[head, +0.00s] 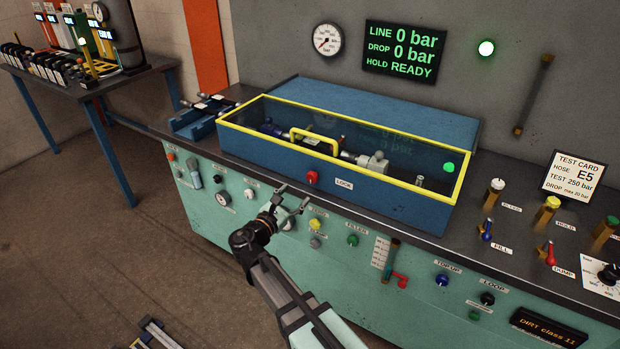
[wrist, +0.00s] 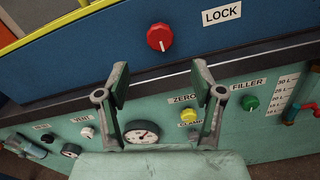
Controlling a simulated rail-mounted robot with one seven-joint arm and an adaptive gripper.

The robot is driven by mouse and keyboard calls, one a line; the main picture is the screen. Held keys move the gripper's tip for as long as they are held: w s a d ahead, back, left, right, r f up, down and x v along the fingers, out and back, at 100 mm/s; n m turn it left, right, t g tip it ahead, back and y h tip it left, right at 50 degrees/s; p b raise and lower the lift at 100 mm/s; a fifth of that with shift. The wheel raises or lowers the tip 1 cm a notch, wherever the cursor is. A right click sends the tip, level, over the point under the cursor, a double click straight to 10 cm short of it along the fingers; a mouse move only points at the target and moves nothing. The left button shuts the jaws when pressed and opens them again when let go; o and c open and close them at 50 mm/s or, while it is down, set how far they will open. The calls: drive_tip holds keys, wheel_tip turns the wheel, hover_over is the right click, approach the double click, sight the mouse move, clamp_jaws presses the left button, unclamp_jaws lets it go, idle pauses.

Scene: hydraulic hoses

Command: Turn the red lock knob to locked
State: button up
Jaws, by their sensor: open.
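The red lock knob (head: 312,178) is on the front of the blue box with the yellow-rimmed clear lid, left of the LOCK label (head: 344,184). In the wrist view the red knob (wrist: 160,37) shows a white pointer line, tilted slightly from upright, and the LOCK label (wrist: 222,15) is to its right. My gripper (head: 291,202) is open and empty, below and a little left of the knob in the head view. In the wrist view my gripper's fingers (wrist: 160,82) are spread below the knob, apart from it.
The blue box's lid (head: 400,150) is closed, with a yellow handle (head: 315,137). The green panel below carries a yellow knob (wrist: 190,115), a green knob (wrist: 250,102) and a gauge (wrist: 141,133). The dark bench edge (wrist: 60,107) juts out between box and panel.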

sight(310, 179)
drive_tip(key=p+x, duration=0.1)
drive_tip(key=x, duration=0.8)
drive_tip(key=shift+w+d+p, duration=0.1)
drive_tip(key=shift+w+p, duration=0.05)
drive_tip(key=shift+p, duration=0.25)
drive_tip(key=c, duration=1.1)
